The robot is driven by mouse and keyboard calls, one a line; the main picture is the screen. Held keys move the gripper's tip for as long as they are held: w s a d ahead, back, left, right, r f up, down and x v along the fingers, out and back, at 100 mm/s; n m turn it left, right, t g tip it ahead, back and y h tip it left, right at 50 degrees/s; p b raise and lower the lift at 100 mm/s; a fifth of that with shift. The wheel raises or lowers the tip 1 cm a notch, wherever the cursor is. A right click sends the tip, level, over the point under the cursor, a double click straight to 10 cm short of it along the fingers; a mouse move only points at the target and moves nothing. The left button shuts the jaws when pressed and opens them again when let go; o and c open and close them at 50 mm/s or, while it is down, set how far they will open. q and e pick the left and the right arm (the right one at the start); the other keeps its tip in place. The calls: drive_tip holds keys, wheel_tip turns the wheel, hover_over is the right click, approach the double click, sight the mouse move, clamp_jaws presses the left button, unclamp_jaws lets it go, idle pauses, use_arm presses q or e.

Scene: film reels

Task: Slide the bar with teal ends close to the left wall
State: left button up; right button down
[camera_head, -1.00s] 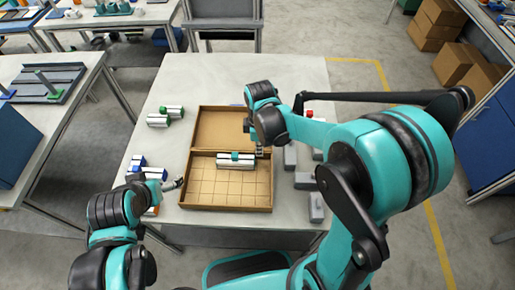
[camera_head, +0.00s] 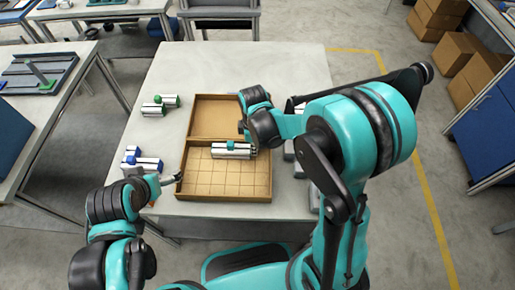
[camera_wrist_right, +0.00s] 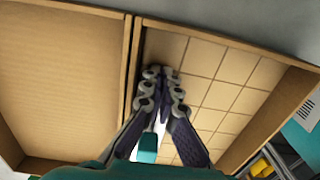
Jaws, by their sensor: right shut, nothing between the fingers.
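The bar with teal ends (camera_head: 231,146) is in the gridded front compartment of a brown box (camera_head: 224,199), near the divider. It looks silver with a teal piece at mid-length; its right end is close to my right gripper. In the right wrist view a teal and white part (camera_wrist_right: 148,147) shows below the fingers. My right gripper (camera_wrist_right: 160,73) is shut and empty, its tips over the gridded floor beside the divider. The left wall of the box (camera_head: 182,174) is apart from the bar. My left gripper (camera_head: 172,180) is outside that wall; its jaw opening is too small to tell.
The rear compartment (camera_head: 215,116) looks empty. Blue-ended pieces (camera_head: 143,165) lie left of the box and green-ended pieces (camera_head: 160,105) farther back. Grey blocks stand to the right, partly hidden by my right arm. Much of the gridded floor in front of the bar is bare.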

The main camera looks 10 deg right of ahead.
sight(229, 148)
drive_tip(key=a, duration=0.2)
drive_tip(key=w+a, duration=0.1)
drive_tip(key=a, duration=0.2)
drive_tip(key=w+a, duration=0.1)
drive_tip(key=a, duration=0.2)
drive_tip(key=shift+w+a, duration=0.2)
wheel_tip(229, 148, up, 10)
drive_tip(key=p, duration=0.7)
drive_tip(key=shift+r, duration=0.1)
